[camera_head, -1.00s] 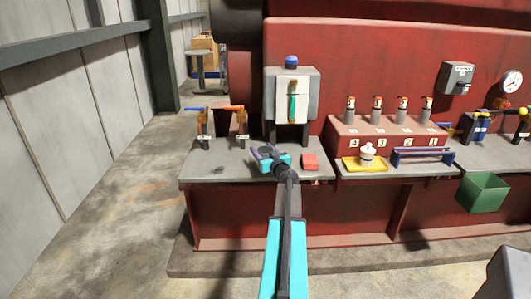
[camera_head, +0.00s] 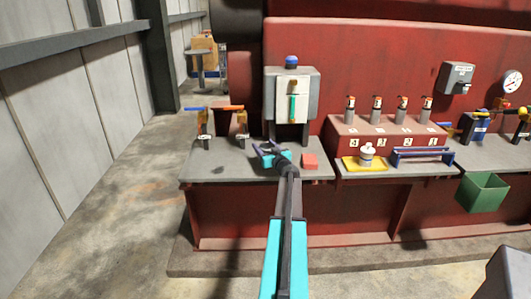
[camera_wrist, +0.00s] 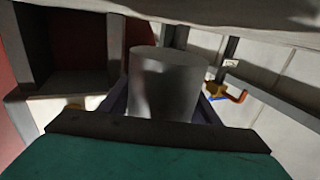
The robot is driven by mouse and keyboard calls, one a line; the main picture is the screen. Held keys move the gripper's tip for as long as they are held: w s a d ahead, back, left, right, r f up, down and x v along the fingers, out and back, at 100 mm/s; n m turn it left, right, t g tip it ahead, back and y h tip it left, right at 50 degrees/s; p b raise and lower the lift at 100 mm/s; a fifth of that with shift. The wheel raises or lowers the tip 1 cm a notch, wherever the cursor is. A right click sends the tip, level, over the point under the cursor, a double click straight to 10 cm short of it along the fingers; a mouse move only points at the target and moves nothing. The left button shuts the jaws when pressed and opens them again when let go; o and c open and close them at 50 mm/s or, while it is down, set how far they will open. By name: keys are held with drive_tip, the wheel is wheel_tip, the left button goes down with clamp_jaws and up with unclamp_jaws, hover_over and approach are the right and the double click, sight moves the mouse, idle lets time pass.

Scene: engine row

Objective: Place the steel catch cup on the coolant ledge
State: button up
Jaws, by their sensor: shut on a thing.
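The steel catch cup (camera_wrist: 165,85) shows in the wrist view as a plain grey cylinder between my gripper's two fingers. My gripper (camera_wrist: 162,106) is shut on it, and the cup stands out beyond the dark palm edge. In the head view my gripper (camera_head: 268,149) is over the left grey ledge (camera_head: 225,167), in front of the grey cabinet. The cup cannot be made out there. Which ledge is the coolant ledge is not readable, and the gap between cup and ledge cannot be told.
A grey cabinet (camera_head: 311,90) with a blue lamp stands behind my gripper. A red block (camera_head: 310,161) lies just right of it. Orange-and-blue-handled valves (camera_head: 206,128) stand to the left. Further right are a yellow tray (camera_head: 350,164), a blue rail (camera_head: 422,151) and a green bin (camera_head: 482,193).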

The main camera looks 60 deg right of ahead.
drive_tip(key=shift+f, duration=1.65)
drive_tip(key=o, duration=1.1)
drive_tip(key=shift+f, duration=0.15)
drive_tip(key=shift+s+a, duration=0.1)
drive_tip(key=shift+b+v, duration=0.45)
drive_tip(key=shift+v, duration=5.5)
drive_tip(key=shift+s, duration=0.15)
